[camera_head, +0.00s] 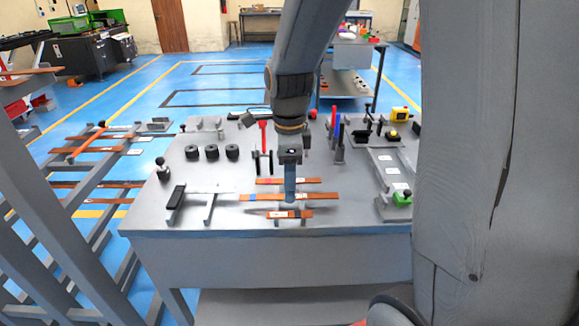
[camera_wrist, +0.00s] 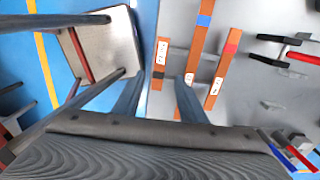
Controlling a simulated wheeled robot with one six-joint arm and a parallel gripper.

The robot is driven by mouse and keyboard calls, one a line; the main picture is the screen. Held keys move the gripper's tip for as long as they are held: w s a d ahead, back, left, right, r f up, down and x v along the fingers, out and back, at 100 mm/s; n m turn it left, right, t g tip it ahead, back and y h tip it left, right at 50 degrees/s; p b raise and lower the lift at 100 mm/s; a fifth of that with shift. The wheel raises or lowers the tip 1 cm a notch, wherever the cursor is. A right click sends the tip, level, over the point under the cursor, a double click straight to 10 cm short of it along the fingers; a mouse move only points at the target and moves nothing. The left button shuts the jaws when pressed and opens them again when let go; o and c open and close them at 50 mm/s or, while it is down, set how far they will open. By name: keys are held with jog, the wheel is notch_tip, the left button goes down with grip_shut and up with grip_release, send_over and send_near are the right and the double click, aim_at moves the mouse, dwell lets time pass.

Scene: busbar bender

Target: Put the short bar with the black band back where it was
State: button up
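The short copper bar with the black band (camera_wrist: 160,62) lies on supports at the bench's front edge, nearest of three bars. It also shows in the head view (camera_head: 289,214), with a white label. My gripper (camera_wrist: 160,80) points down over the bars, its two fingers apart. In the wrist view the short bar's end shows between the fingertips; I cannot tell whether they are around it or above it. In the head view my gripper (camera_head: 290,197) hides part of the long bar with the blue band (camera_head: 262,197). A bar with a red band (camera_head: 300,181) lies behind that.
The grey bench (camera_head: 240,222) has free surface left of the bars. A black-handled piece (camera_head: 175,197) stands there. Several black cylinders (camera_head: 211,153) and a red-handled tool (camera_head: 263,132) stand farther back. A rack with copper bars (camera_head: 95,149) is at the left.

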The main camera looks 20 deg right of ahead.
notch_tip(320, 180, up, 6)
jog(key=s+f+n+t, duration=0.1)
jog(key=s+f+n, duration=0.8)
jog(key=n, duration=1.2)
jog(key=shift+s+f+n+b, duration=0.15)
jog(key=shift+s+n+b, duration=0.2)
jog(key=shift+s, duration=0.15)
